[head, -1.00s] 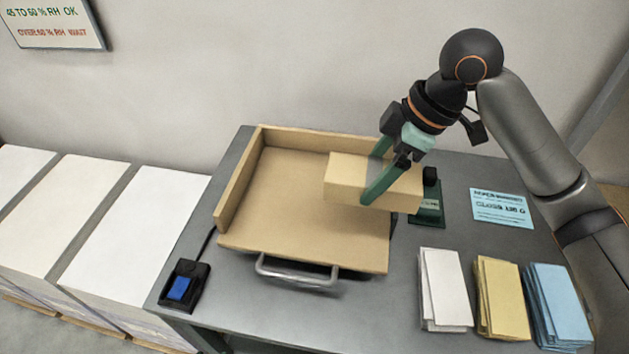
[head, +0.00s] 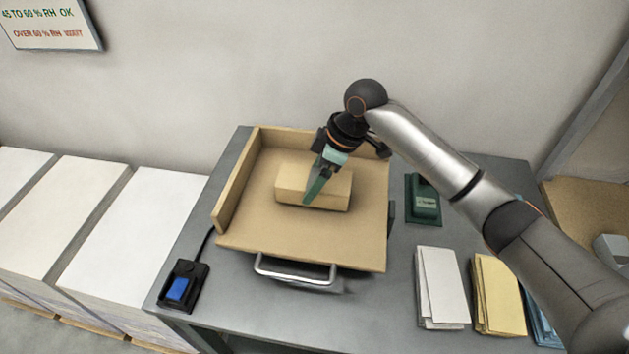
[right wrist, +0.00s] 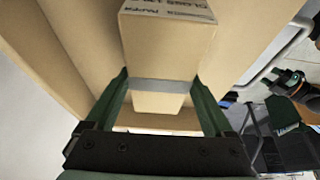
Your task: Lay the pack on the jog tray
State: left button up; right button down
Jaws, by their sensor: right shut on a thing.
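The pack (head: 290,184), a tan wrapped block with a grey band, is over the floor of the tan jog tray (head: 250,218), between its back and left walls and apart from both. I cannot tell whether its underside touches the floor. My right gripper (head: 314,190) is shut on the pack across its middle.
A metal handle (head: 295,272) is at the tray's front. A black box with a blue button (head: 178,290) is at the table's left front. A green device (head: 424,205) stands right of the tray. White (head: 442,288) and yellow (head: 497,294) paper stacks lie front right. White stacks (head: 135,225) stand left.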

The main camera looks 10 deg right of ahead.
jog(key=shift+f, duration=0.5)
jog(key=shift+f, duration=0.1)
grip_release()
jog(key=v, duration=1.2)
jog(key=shift+d, duration=0.1)
